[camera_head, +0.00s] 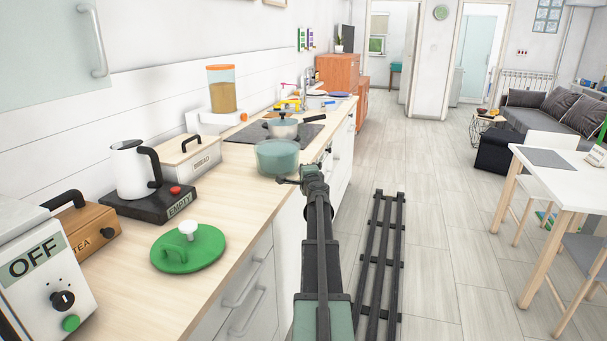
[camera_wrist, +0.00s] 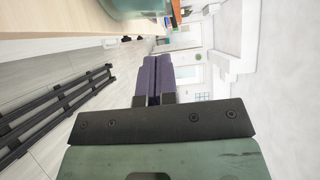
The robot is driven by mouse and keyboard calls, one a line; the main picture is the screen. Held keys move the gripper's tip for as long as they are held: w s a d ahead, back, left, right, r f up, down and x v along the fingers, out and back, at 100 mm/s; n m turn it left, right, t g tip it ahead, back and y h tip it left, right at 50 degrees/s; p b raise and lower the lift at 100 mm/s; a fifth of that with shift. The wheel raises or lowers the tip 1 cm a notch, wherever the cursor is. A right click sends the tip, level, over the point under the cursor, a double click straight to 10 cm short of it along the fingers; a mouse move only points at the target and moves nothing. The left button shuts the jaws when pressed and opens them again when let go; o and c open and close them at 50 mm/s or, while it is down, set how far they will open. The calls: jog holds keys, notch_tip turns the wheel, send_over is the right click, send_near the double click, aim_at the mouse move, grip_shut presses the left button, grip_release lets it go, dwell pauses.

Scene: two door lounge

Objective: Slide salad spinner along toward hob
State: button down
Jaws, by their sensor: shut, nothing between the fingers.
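The salad spinner appears to be the teal round bowl (camera_head: 277,158) on the counter, just at the near edge of the dark hob (camera_head: 246,133). Its underside shows at the top of the wrist view (camera_wrist: 135,8). A flat green lid (camera_head: 205,252) with a white knob lies apart on the near counter. My gripper (camera_head: 285,181) is at the counter's front edge, close to the bowl's near right side; I cannot tell whether it touches. Its fingers (camera_wrist: 153,78) are together and hold nothing.
A lidded pot (camera_head: 283,128) stands on the hob, its handle pointing right. A bread box (camera_head: 188,158), a kettle (camera_head: 132,168) on a dark base and a tea box (camera_head: 84,228) line the wall side. The counter between lid and bowl is clear.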

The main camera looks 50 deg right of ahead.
aim_at(289, 158)
jog(key=w+d, duration=0.1)
jog(key=w, duration=0.2)
jog(key=w+d, duration=0.1)
jog(key=w, duration=0.2)
jog(key=w+d, duration=0.2)
jog(key=shift+w+d, duration=0.1)
jog(key=shift+w, duration=0.65)
